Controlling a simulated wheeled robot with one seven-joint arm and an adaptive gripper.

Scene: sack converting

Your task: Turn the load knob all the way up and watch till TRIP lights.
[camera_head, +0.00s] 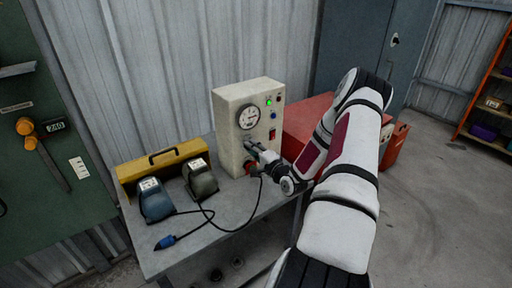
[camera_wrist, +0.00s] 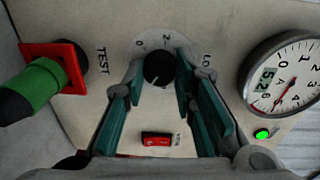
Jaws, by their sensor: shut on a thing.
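The load knob (camera_wrist: 158,68) is a black round knob on a pale dial marked 0 and 2, with other marks hidden by my fingers. My gripper (camera_wrist: 158,75) has its teal fingers closed on both sides of the knob. In the head view my gripper (camera_head: 254,148) reaches the front of the cream test box (camera_head: 232,135). A round gauge (camera_wrist: 288,75) with a needle and small digital display sits beside the dial; it also shows in the head view (camera_head: 249,118). A green lamp (camera_head: 268,103) is lit; a small lamp (camera_head: 278,99) near it looks dark. I cannot read a TRIP label.
A green plug (camera_wrist: 42,88) sits in the red-framed TEST socket (camera_wrist: 75,65). A red rocker switch (camera_wrist: 157,139) is close by the fingers.

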